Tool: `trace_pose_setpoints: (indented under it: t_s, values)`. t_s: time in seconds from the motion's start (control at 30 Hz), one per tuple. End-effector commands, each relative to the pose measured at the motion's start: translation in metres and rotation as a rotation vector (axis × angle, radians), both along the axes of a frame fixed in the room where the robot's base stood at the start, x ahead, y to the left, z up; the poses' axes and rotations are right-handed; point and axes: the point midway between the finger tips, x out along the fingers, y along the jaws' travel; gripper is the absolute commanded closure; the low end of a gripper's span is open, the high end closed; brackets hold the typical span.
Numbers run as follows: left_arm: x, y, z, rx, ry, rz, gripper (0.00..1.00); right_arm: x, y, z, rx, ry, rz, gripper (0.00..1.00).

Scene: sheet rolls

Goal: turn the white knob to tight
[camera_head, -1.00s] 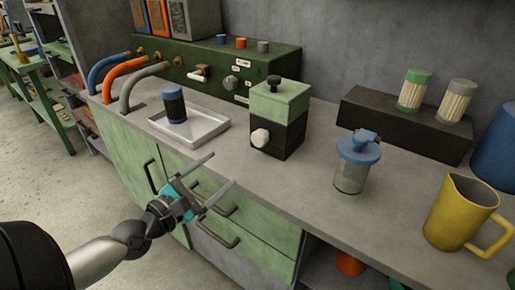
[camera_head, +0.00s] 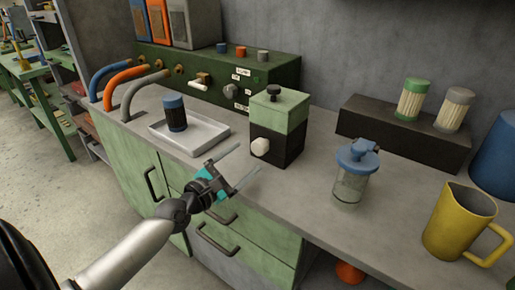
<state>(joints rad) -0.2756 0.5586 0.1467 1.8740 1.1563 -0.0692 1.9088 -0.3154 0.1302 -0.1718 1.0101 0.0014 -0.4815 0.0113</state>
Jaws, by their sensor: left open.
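The white knob (camera_head: 260,147) sits on the front side of a small box (camera_head: 279,126) with a green upper part, a black lower part and a dark knob on top. The box stands on the grey bench. My left gripper (camera_head: 247,160) is open, its two fingers spread and pointing toward the box. Its fingertips are close to the white knob, just in front and left of it in the picture, with nothing between them. I cannot tell whether a finger touches the knob. My right gripper is not in view.
A white tray (camera_head: 212,137) with a dark blue-topped cylinder (camera_head: 175,115) lies left of the box. A blue-lidded jar (camera_head: 352,178) and yellow jug (camera_head: 458,221) stand to the right. Behind is a green panel (camera_head: 265,75) with valves. Drawer handles (camera_head: 217,240) stick out below the bench edge.

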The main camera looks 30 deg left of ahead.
Motion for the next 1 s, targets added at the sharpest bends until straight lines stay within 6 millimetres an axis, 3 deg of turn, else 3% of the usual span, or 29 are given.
trace_pose_setpoints:
  t_s: [0.3,0.5,0.93,1.0]
  values:
    - [0.04,-0.004,0.0,-0.003,-0.002,0.0,0.16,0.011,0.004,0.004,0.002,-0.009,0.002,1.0]
    - [0.056,-0.005,0.0,-0.001,-0.001,0.0,0.16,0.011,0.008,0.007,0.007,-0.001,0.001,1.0]
    - [0.062,-0.005,0.0,-0.001,0.001,-0.001,0.16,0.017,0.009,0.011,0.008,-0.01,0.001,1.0]
    - [0.062,-0.005,0.0,-0.001,0.001,-0.001,0.22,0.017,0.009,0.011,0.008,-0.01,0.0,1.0]
